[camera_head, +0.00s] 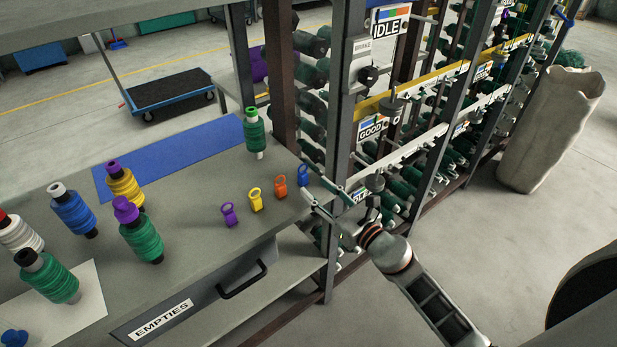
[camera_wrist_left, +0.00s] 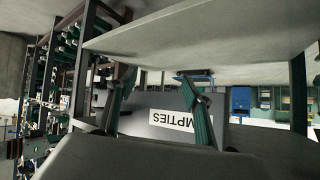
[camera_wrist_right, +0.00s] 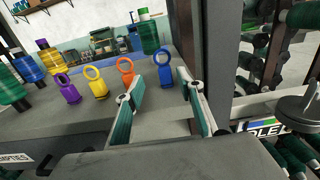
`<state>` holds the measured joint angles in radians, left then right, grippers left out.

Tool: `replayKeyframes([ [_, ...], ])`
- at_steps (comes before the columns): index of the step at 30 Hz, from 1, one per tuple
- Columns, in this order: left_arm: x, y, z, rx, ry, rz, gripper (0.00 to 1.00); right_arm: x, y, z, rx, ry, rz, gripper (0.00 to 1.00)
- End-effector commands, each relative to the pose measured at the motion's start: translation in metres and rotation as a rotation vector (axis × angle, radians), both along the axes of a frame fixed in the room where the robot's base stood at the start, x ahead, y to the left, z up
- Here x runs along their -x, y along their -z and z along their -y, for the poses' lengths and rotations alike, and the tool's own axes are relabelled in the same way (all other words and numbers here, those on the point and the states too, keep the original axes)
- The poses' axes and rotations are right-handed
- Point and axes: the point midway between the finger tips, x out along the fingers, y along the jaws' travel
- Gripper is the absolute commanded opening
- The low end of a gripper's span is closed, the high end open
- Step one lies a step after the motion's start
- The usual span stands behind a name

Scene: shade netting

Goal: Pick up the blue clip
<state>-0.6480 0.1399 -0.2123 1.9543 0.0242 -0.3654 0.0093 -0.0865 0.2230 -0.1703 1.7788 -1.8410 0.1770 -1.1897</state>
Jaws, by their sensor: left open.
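The blue clip (camera_head: 303,176) stands upright near the right corner of the grey table, at the end of a row of clips. It also shows in the right wrist view (camera_wrist_right: 165,69), just beyond and between the fingertips. My right gripper (camera_head: 322,194) is open and empty at the table's right edge, close to the blue clip and apart from it. Its two fingers (camera_wrist_right: 164,88) are spread in the right wrist view. My left gripper (camera_wrist_left: 157,88) shows only in its own wrist view, open and empty, facing the drawer labelled EMPTIES (camera_wrist_left: 178,112).
An orange clip (camera_head: 280,188), a yellow clip (camera_head: 255,202) and a purple clip (camera_head: 229,215) stand left of the blue one. A green spool (camera_head: 254,135) stands behind. A dark rack post (camera_head: 283,80) rises beside the table corner. More spools stand at left.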

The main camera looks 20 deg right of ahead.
Motion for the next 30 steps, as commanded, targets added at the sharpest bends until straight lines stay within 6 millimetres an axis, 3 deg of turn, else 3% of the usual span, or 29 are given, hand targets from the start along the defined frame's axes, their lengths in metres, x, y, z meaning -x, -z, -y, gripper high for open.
replayKeyframes([
  [15, 0.002, 0.008, 0.001, 0.001, 0.001, -0.004, 0.50, -0.061, 0.004, -0.013, -0.005, 0.001, -0.001, 0.38],
  [26, 0.002, 0.008, 0.001, 0.000, 0.001, -0.002, 0.50, -0.070, 0.004, -0.017, -0.005, 0.000, -0.001, 0.38],
  [30, 0.001, 0.008, 0.001, 0.001, 0.000, -0.002, 0.50, -0.070, 0.004, -0.017, -0.005, 0.000, -0.001, 0.04],
])
